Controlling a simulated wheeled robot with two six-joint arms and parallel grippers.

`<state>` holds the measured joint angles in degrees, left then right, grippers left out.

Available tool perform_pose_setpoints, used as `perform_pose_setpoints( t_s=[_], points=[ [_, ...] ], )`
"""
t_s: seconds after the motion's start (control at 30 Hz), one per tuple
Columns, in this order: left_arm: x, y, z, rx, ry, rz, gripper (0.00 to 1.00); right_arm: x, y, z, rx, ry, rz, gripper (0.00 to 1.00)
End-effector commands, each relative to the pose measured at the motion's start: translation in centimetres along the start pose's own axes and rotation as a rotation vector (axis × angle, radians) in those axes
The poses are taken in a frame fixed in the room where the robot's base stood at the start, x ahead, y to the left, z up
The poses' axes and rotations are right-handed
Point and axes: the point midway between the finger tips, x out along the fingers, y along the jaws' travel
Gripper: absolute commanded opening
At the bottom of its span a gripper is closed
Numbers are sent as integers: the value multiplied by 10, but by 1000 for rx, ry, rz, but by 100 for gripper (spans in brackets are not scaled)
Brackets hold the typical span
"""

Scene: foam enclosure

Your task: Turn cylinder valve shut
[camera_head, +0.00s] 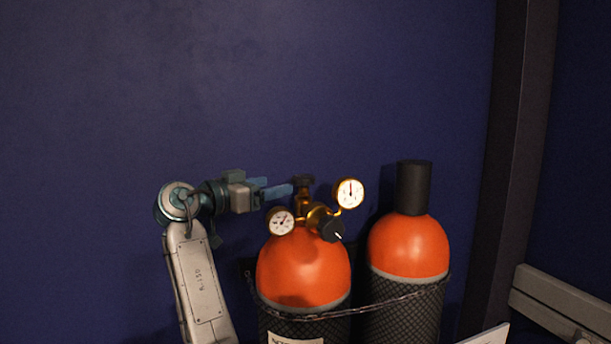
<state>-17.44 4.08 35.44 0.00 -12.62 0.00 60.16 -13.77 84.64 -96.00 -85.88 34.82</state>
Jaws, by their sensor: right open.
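An orange gas cylinder (304,268) stands upright in the middle of the head view, with a brass regulator (318,214) on top. Its dark valve knob (303,181) sits at the top of the brass valve stem. My right gripper (279,187) is open, with blue fingers pointing right at about the height of the knob. The fingertips are just left of the knob; I cannot tell whether they touch it. My left gripper is not in view.
Two round gauges, a right one (349,193) and a left one (280,221), and a black regulator knob (331,230) are close by. A second orange cylinder (408,246) with a black cap stands right. A chain (388,303) crosses both cylinders. A blue wall (250,80) is behind.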

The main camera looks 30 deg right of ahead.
Motion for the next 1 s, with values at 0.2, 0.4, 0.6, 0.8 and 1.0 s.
perform_pose_setpoints(
  t_s=[0.2,0.4,0.6,0.8,1.0],
  points=[
    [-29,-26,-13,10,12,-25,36,45,1,-6,-1,3,7,70],
    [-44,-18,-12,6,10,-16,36,74,1,-4,-1,1,5,70],
    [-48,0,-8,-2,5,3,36,86,0,-2,0,0,2,70],
    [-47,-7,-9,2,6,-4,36,87,0,0,1,0,2,70],
    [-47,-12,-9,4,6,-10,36,87,0,-1,1,0,2,43]
  ],
)
